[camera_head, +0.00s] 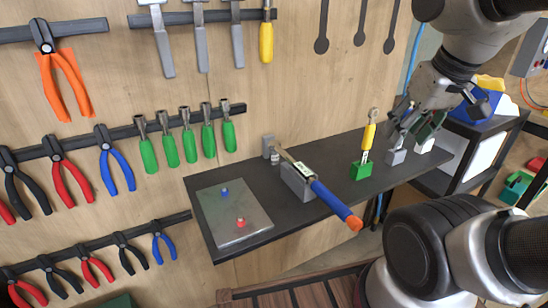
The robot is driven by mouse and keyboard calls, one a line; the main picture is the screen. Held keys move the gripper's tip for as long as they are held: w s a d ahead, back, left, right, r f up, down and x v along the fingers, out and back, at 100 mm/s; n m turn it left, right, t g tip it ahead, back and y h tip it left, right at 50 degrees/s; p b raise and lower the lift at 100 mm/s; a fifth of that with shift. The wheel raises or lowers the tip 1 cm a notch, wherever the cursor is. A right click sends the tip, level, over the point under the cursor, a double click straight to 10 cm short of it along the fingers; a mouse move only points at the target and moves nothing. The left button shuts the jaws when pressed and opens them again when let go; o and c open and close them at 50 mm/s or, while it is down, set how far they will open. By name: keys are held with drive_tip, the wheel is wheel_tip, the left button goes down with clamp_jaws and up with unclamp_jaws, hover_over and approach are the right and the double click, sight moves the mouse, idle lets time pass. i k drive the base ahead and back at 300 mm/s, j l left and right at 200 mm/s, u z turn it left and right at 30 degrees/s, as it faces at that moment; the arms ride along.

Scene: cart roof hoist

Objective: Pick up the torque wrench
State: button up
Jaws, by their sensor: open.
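A long tool with a blue handle and orange end, which looks like the torque wrench (335,202), lies across a grey block (297,184) on the dark shelf. Its handle sticks out past the shelf's front edge. A small light panel shows on its body, and its thin metal end points to a small grey fixture (269,147). My gripper (413,126) is open at the right end of the shelf, well apart from the blue-handled tool. The arm partly hides what stands behind the gripper.
A yellow-handled ratchet (368,138) stands upright in a green block (361,171) between my gripper and the blue-handled tool. A grey plate (232,211) with blue and red knobs lies at the shelf's left. Pliers and screwdrivers hang on the wooden wall.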

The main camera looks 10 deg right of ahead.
sight(341, 211)
drive_tip(key=k+l, duration=0.15)
drive_tip(key=l, duration=0.2)
drive_tip(key=k+l, duration=0.2)
drive_tip(key=l, duration=0.15)
drive_tip(key=k+l, duration=0.15)
drive_tip(key=l, duration=0.2)
